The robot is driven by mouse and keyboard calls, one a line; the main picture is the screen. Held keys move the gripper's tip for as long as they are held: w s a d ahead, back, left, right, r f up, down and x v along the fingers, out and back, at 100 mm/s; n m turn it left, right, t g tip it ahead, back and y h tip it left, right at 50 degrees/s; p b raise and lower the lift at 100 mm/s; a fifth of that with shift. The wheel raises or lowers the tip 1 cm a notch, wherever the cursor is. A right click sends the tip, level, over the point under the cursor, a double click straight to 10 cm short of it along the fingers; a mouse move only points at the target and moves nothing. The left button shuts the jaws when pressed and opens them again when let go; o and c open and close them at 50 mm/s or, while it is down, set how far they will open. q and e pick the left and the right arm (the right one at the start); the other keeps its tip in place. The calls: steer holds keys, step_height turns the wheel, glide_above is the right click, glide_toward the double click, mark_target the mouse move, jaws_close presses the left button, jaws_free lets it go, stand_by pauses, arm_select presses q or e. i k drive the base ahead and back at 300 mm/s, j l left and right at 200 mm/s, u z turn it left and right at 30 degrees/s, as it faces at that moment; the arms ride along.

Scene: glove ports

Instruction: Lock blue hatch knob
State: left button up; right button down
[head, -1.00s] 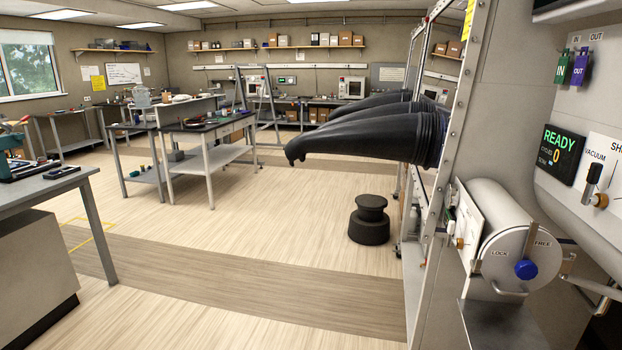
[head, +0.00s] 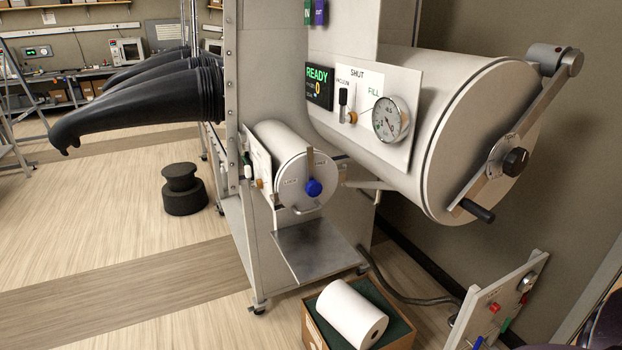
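The blue hatch knob (head: 314,187) sits on the round white door (head: 301,198) of the small chamber, low on the side of the glovebox. The door carries LOCK lettering on its left and FREE lettering on its right, both small here. A narrow bar stands upright just above the knob. A curved metal handle (head: 309,209) is below the knob. The door looks closed against the chamber. Neither of my grippers is visible in the head view.
A large chamber (head: 455,140) with a black-knobbed lever (head: 515,161) stands to the right. A metal shelf (head: 312,250) juts out below the small door. A box (head: 355,300) holding a white roll (head: 352,312) is on the floor in front. Black gloves (head: 140,100) stick out left, above a black stool (head: 183,190).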

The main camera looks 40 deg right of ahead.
mark_target(314, 188)
steer(key=k+l, duration=0.1)
steer(key=l, duration=1.15)
steer(key=k+l, duration=0.15)
steer(key=l, duration=0.45)
